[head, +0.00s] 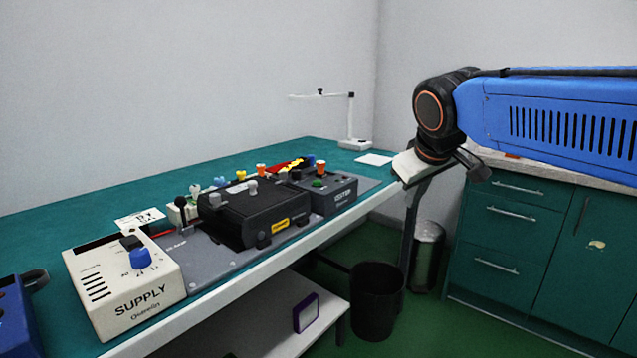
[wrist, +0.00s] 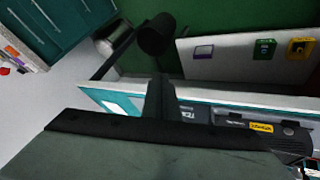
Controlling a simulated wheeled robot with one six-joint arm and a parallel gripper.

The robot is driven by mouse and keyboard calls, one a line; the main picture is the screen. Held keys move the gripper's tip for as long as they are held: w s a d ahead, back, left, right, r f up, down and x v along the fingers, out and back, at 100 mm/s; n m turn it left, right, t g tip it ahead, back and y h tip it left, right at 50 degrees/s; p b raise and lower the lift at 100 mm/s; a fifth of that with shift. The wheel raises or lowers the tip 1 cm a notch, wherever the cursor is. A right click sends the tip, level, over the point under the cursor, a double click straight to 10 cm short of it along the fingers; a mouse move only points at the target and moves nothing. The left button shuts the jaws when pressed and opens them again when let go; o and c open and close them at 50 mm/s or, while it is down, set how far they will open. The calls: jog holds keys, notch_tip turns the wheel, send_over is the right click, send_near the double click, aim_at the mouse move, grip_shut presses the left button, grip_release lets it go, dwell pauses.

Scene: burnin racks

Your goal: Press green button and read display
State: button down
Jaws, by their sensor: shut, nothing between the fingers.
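A small green button (head: 318,184) sits on top of a dark grey box (head: 341,197), which has a white label on its front. The box stands toward the far right end of the green bench. I cannot make out a readable display on it from here. My gripper (wrist: 160,82) is shut and empty. In the head view it hangs from the arm near the bench's far right end, right of the dark grey box and apart from it. Its fingertips are hard to make out there. In the wrist view the box is low and right of the fingers, and its button cannot be made out.
A cream SUPPLY box (head: 125,288) with a blue knob stands at near left. A black unit (head: 256,214) with a yellow label sits beside the dark grey box. A lamp stand (head: 354,143) stands at the back. A black bin (head: 377,302) and green cabinets (head: 515,232) are beyond.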

jog(key=w+a+r+n+t, duration=0.1)
jog(key=w+a+r+n, duration=0.1)
jog(key=w+a+r, duration=0.55)
notch_tip(320, 180, up, 3)
jog(key=n+t, duration=0.1)
jog(key=n, duration=0.1)
send_over(317, 183)
jog(key=shift+y, duration=0.4)
jog(key=shift+f, duration=0.2)
jog(key=shift+f, duration=4.3)
jog(key=shift+f, duration=0.1)
jog(key=shift+f, duration=0.25)
jog(key=shift+f, duration=0.45)
jog(key=shift+r, duration=0.85)
